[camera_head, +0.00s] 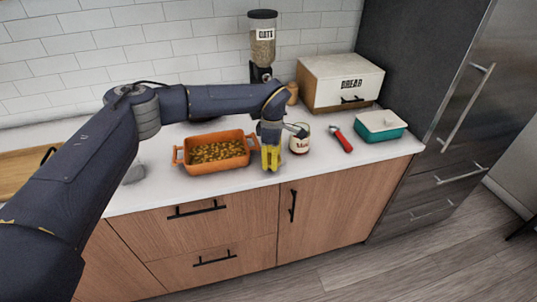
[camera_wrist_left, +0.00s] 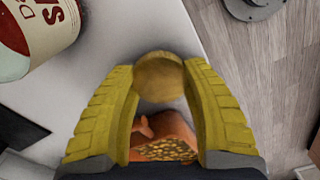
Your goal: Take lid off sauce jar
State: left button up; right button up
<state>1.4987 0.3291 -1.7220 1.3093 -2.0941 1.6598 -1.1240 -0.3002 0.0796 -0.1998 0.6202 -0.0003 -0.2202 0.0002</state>
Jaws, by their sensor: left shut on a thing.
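The sauce jar (camera_head: 299,145), with a white label and dark red contents, stands upright on the counter right of my left gripper. Part of it shows at the upper left of the left wrist view (camera_wrist_left: 38,38). My left gripper (camera_head: 271,162) points down near the counter's front edge, between the orange dish and the jar. In the left wrist view its yellow fingers (camera_wrist_left: 159,78) are closed on a round, gold-brown disc, which looks like the lid (camera_wrist_left: 158,72). The lid is apart from the jar. The jar's rim is hard to make out. My right gripper is not in view.
An orange baking dish (camera_head: 184,166) of food sits left of the gripper. A red-handled utensil (camera_head: 342,141), a teal dish with a white lid (camera_head: 381,126) and a bread box (camera_head: 337,82) stand to the right. An oats dispenser (camera_head: 262,45) stands behind.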

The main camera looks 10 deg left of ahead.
aim_at(269, 154)
pick_arm(q)
jog(key=shift+w+a, duration=0.4)
jog(key=shift+w, duration=0.45)
jog(key=shift+w+a, duration=0.35)
jog(key=shift+w, duration=0.5)
jog(key=shift+w+a+f, duration=0.1)
jog(key=shift+w+f, duration=0.05)
jog(key=shift+f, duration=0.6)
jog(key=shift+f, duration=0.1)
jog(key=o, duration=1.3)
